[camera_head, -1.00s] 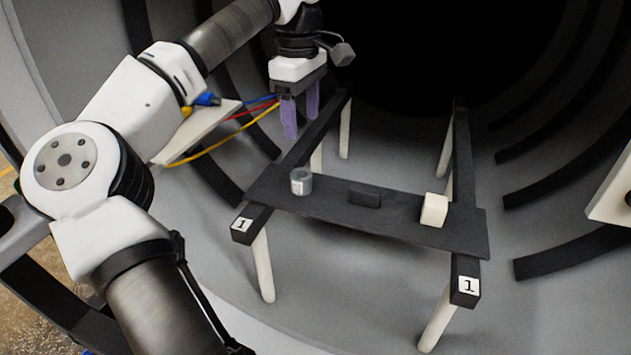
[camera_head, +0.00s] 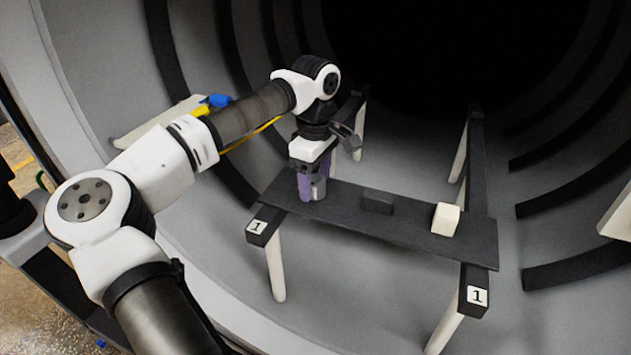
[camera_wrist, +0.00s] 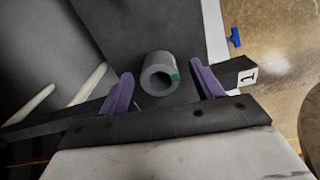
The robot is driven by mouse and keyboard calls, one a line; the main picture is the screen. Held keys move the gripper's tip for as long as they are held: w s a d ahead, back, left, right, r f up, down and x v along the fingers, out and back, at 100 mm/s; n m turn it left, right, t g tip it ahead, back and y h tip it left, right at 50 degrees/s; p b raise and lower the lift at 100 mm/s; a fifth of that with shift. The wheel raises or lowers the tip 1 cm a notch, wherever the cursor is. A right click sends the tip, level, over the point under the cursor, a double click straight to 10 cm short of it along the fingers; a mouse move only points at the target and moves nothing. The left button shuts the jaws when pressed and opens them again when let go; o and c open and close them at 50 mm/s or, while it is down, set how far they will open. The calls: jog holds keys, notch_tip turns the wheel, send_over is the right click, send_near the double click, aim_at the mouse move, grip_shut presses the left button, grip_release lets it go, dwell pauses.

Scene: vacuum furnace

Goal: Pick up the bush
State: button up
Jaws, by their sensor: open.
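The bush is a short grey hollow cylinder (camera_wrist: 158,74) with a small green mark on its rim. In the wrist view it stands on the dark shelf plate, between and slightly beyond my two purple fingers. My gripper (camera_wrist: 165,92) is open, with a finger on either side of the bush and gaps visible. In the head view my gripper (camera_head: 311,190) is down at the left end of the plate. The bush (camera_head: 319,188) is mostly hidden there behind a finger.
The dark plate (camera_head: 345,215) lies across two dark rails on white legs. A dark block (camera_head: 377,203) and a white block (camera_head: 445,219) stand on it to the right. Labels marked 1 (camera_head: 257,227) are on the rail ends. Curved furnace walls surround the rack.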

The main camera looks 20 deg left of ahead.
jog(key=shift+f, duration=0.55)
jog(key=c, duration=1.3)
jog(key=shift+o, duration=0.2)
jog(key=shift+r, duration=0.1)
